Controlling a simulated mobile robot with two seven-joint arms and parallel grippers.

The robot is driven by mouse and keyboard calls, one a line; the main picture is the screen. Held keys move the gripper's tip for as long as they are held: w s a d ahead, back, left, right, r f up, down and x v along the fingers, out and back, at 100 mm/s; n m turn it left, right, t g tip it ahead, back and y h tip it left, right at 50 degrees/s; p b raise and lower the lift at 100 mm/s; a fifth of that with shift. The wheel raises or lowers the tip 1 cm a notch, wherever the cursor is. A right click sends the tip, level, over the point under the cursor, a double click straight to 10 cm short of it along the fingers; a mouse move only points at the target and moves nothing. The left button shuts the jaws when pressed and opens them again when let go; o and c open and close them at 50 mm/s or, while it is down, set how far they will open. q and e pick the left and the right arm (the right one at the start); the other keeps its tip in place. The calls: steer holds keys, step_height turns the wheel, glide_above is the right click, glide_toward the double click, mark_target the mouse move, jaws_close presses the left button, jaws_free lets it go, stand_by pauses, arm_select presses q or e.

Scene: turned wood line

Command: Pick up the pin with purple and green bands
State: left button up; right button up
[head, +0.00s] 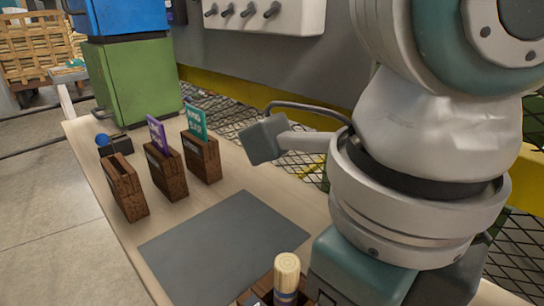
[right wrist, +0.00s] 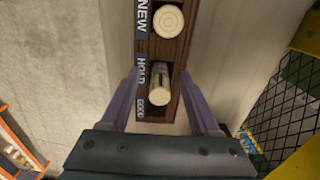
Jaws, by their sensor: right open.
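A dark wooden rack with label strips reading NEW, HOLD and GOOD shows in the right wrist view (right wrist: 182,50). One pale round-ended pin (right wrist: 168,22) stands in its upper part. A second pin (right wrist: 160,92) leans near the HOLD label, with a dark band partly visible. In the head view a pale pin (head: 287,268) with a purple-blue band rises at the bottom edge; no green band can be made out. My right gripper (right wrist: 160,82) is open, its purple fingers on either side of the rack around the second pin. My left gripper is out of view.
A grey mat (head: 225,245) lies on the pale bench. Three dark wooden holders (head: 127,190) stand behind it, two with a purple card (head: 157,134) and a teal card (head: 195,121). A green bin (head: 130,85) stands farther back. My right arm hides the bench's right side.

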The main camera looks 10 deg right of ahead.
jaws_close()
stand_by(0.4)
steer(key=shift+r, duration=0.1)
